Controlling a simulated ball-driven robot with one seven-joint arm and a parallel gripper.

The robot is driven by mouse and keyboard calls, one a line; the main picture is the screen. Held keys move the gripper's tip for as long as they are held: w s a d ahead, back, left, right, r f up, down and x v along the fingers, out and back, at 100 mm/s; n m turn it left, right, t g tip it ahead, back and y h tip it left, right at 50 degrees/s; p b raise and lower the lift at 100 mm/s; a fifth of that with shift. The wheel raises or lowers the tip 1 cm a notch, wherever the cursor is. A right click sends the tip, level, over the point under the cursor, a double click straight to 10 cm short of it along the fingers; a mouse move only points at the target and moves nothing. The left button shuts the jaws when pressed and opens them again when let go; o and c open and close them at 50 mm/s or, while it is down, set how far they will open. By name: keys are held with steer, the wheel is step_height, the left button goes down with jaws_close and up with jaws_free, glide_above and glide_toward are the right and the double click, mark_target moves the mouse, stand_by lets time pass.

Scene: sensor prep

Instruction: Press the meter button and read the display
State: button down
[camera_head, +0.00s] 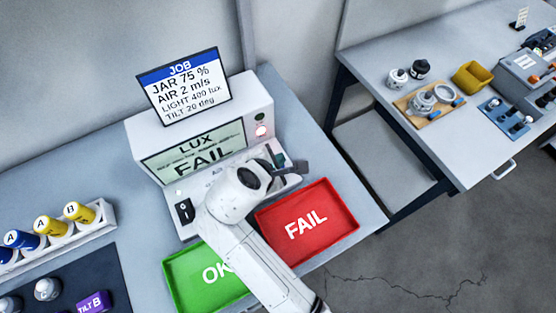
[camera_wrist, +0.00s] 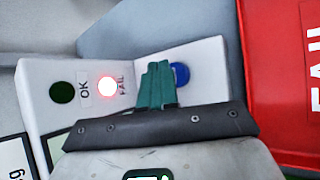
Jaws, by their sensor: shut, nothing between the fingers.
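The white meter (camera_head: 150,150) stands on the bench against the wall. Its display (camera_head: 196,153) reads "LUX" and "FAIL", with a smaller line too blurred to read. The red FAIL lamp (camera_head: 261,131) is lit, also in the wrist view (camera_wrist: 107,86). The OK lamp (camera_wrist: 62,92) is dark. A blue button (camera_wrist: 181,74) is on the meter's sloped front. My gripper (camera_wrist: 158,70) is shut and empty, its teal fingers overlapping the button's left edge in the wrist view. I cannot tell whether they touch it. In the head view my arm hides the button.
A green OK tray (camera_head: 180,285) and a red FAIL tray (camera_head: 330,235) lie in front of the meter. A JOB card (camera_head: 183,87) stands on top. A rack (camera_head: 105,213) of blue and yellow sensors is at left. A second bench (camera_head: 380,55) holds parts at right.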

steer(key=shift+r, duration=0.15)
step_height(320, 180, up, 5)
steer(key=p, duration=0.4)
stand_by(0.4)
stand_by(0.7)
steer(key=s+d+f+m+g+y, duration=0.1)
steer(key=s+d+f+m, duration=0.1)
steer(key=d+m, duration=0.45)
steer(key=s+d+f+m+g, duration=0.15)
steer(key=d+m, duration=0.25)
steer(key=d, duration=0.6)
steer(key=s+d+r+m+y, duration=0.2)
steer(key=s+d+r+m, duration=0.1)
steer(key=s+d+m, duration=0.95)
steer(key=s+d+f+g+b, duration=0.1)
steer(key=s+f+g+b, duration=0.4)
steer(key=s+f, duration=0.4)
step_height(320, 180, down, 3)
steer(key=shift+s+d+f+m, duration=0.1)
steer(key=shift+s+d+m, duration=0.15)
steer(key=shift+d+m, duration=0.15)
